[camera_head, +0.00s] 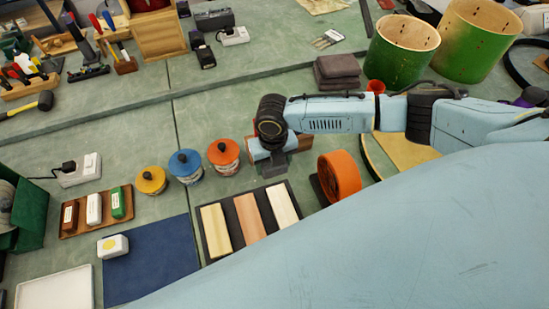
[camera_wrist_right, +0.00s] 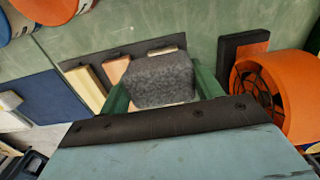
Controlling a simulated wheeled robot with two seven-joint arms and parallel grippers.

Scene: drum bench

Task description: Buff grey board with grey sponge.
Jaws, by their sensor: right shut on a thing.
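The grey sponge (camera_wrist_right: 160,80) is a speckled dark block, held between the green fingers of my right gripper (camera_wrist_right: 162,92) in the wrist view. I cannot tell whether the sponge touches anything below. My left gripper is not in view.
An orange ring (camera_head: 340,175) stands right of the board. Orange (camera_head: 223,153), blue (camera_head: 185,165) and yellow (camera_head: 151,180) lidded jars stand to the left. A blue mat (camera_head: 150,265), a yellow-marked white block (camera_head: 113,246) and a brown tray (camera_head: 70,230) lie farther left.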

